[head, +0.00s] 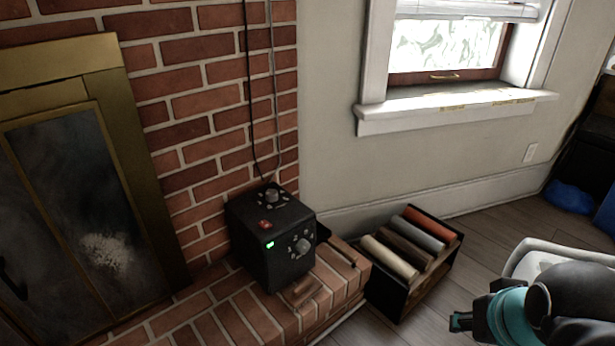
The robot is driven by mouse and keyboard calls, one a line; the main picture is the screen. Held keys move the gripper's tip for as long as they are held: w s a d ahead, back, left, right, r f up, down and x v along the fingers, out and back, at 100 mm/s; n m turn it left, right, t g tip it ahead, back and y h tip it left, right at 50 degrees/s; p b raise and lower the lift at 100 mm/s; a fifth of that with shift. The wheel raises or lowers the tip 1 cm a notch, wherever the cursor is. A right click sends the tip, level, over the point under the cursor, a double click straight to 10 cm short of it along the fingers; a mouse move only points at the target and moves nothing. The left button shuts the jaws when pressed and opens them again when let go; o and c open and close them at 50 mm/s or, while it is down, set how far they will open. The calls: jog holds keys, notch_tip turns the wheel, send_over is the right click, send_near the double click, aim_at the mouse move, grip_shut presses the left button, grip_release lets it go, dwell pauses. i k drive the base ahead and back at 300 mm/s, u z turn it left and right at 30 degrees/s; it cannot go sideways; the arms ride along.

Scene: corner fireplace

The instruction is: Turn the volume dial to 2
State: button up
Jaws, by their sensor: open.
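A black box (262,268) stands on the brick hearth in the head view. One round knob (272,195) sits on its top face and another dial (303,246) on its front right face. Pale marks surround both. The labels are too small to read, so I cannot tell which is the volume dial or its setting. A red switch (266,225) and a lit green indicator (270,244) also show on the box. My gripper (462,321), teal and black, is at the lower right, partly cut off by the frame edge, open and well away from the box.
A dark crate (412,302) with several coloured rolls stands right of the hearth (215,312). Cables (262,120) run down the brick wall behind the box. A brass-framed fireplace door (75,190) is at left. A window sill (455,108) juts out above. Some floor is clear.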

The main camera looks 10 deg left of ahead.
aim_at(271, 195)
jog(key=u, duration=0.1)
jog(key=i, duration=0.65)
jog(key=u, duration=0.85)
jog(key=i, duration=0.45)
jog(key=u, duration=0.5)
